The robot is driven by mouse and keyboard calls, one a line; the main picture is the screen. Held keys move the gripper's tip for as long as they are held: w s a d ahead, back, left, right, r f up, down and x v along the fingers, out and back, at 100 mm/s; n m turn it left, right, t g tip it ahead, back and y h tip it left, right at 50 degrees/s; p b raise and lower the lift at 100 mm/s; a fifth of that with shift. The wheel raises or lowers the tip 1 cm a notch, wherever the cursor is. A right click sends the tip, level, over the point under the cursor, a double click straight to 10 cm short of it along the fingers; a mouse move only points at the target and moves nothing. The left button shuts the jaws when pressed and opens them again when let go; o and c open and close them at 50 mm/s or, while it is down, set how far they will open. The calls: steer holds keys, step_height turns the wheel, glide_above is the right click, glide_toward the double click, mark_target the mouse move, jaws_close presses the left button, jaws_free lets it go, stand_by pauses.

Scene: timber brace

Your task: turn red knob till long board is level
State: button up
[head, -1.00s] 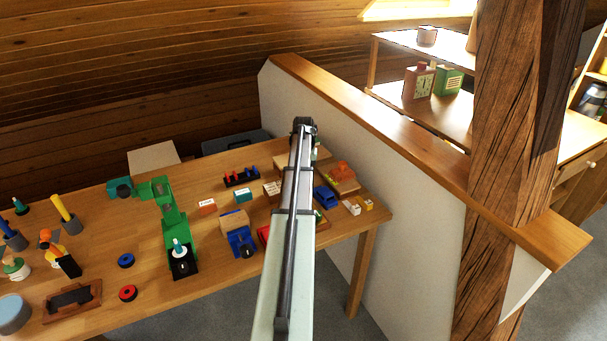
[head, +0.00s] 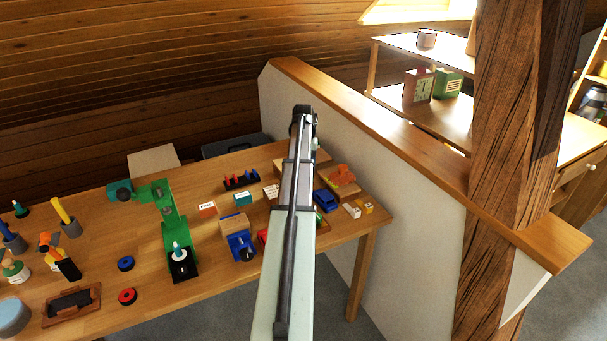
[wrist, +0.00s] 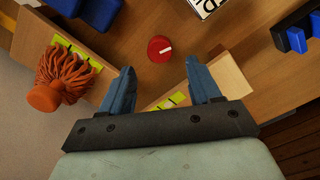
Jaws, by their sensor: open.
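The red knob (wrist: 160,49) is round with a white line on its top. In the wrist view it lies just beyond my fingertips, roughly midway between them. My gripper (wrist: 160,68) is open and empty, with its two blue fingers apart. Pale wood with a yellow-green marked strip shows at the left (wrist: 88,72), and more pale wood shows at the right (wrist: 232,74). In the head view my arm hides the knob.
An orange stranded object (wrist: 64,75) stands close left of my fingers. Blue blocks (wrist: 98,12) lie at upper left, a white card with black lettering (wrist: 207,5) at top, and blue pieces (wrist: 297,38) at right. A low wall (head: 410,165) runs beside the table.

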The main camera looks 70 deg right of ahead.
step_height(320, 180, up, 8)
steer(key=shift+r, duration=0.15)
steer(key=shift+w, duration=0.1)
stand_by(0.6)
